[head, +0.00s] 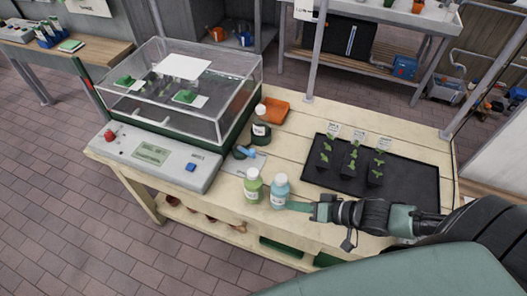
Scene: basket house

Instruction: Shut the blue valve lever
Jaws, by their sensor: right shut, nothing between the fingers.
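The blue valve lever (245,152) is a small blue handle on the wooden bench, beside the right end of the grey control panel. It lies slanted over a pale plate; its exact angle is hard to tell at this size. My right gripper (298,207) reaches in from the right, low over the bench's front part. It is shut and empty, to the right of and nearer than the lever, with a clear gap between them. Its tip is close beside the blue bottle (279,192); I cannot tell if they touch. My left gripper is out of view.
A green bottle (252,186) stands between the lever and my gripper, left of the blue bottle. A dark bottle (261,126) and an orange tray (274,109) are behind the lever. A clear-lidded box (226,90) stands left. A black seedling tray (407,182) lies right.

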